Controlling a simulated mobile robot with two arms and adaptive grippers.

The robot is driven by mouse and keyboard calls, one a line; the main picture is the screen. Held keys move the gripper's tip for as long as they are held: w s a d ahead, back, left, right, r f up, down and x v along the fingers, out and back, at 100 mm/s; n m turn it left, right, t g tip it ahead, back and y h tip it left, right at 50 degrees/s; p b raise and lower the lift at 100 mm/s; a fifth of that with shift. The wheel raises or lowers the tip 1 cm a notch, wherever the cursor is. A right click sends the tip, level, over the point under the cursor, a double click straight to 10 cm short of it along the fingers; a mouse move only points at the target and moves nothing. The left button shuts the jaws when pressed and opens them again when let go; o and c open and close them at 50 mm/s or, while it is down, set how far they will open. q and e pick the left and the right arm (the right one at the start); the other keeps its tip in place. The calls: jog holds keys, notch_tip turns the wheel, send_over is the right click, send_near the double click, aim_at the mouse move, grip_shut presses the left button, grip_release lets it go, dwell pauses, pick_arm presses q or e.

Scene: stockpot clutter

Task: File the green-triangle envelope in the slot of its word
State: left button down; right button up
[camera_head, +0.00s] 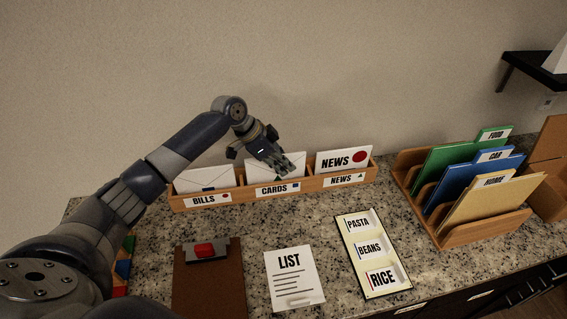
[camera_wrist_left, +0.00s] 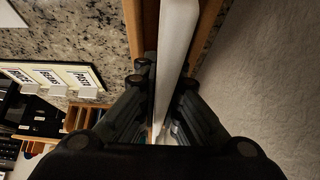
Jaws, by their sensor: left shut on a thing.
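A low wooden sorter (camera_head: 238,201) stands at the back of the counter with three labelled slots: BILLS, CARDS and NEWS. A white envelope with a green mark (camera_head: 255,178), partly hidden by my gripper, stands in the middle CARDS slot. My left gripper (camera_head: 287,167) is shut on its upper edge; in the left wrist view the envelope (camera_wrist_left: 178,45) runs between the fingers and between wooden walls. A white envelope with a blue mark (camera_head: 207,178) stands in the BILLS slot. An envelope reading NEWS with a red circle (camera_head: 344,159) stands in the NEWS slot. My right gripper is not in view.
A wooden rack (camera_head: 455,234) with green, blue and tan folders stands at the right. A PASTA, BEANS, RICE board (camera_head: 352,247), a LIST sheet (camera_head: 294,279) and a brown clipboard (camera_head: 208,290) lie in front. Bare granite lies between them and the sorter.

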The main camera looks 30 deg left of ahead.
aim_at(291, 154)
pick_arm(q)
jog(key=c, duration=1.7)
grip_release()
jog(key=shift+s, duration=0.1)
jog(key=shift+r+p, duration=0.8)
jog(key=shift+r, duration=0.05)
notch_tip(291, 154, up, 5)
jog(key=p, duration=0.5)
jog(key=shift+r, duration=0.2)
